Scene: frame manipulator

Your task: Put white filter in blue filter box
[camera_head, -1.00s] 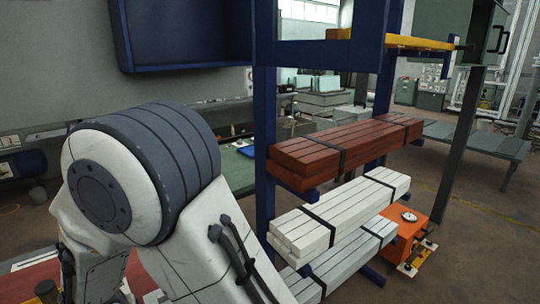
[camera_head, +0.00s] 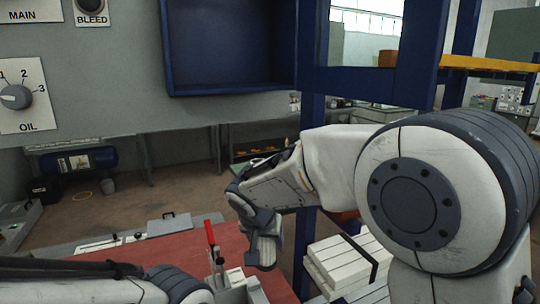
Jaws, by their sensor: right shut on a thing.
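A dark blue open-fronted box (camera_head: 232,89) is mounted at the top centre on a grey panel. It looks empty in the part that shows. My right gripper (camera_head: 264,252) points down over the red table top, below the blue box and a little to its right. It is shut on a small pale thing at its tips. The thing is mostly hidden by the jaws, so I cannot make out if it is the white filter. No other white filter is clear in view. My left arm shows at the lower left, but its gripper does not show.
The red table top (camera_head: 160,258) carries a red-handled clamp (camera_head: 211,240) close to my right gripper. A dial panel (camera_head: 22,95) is at the left.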

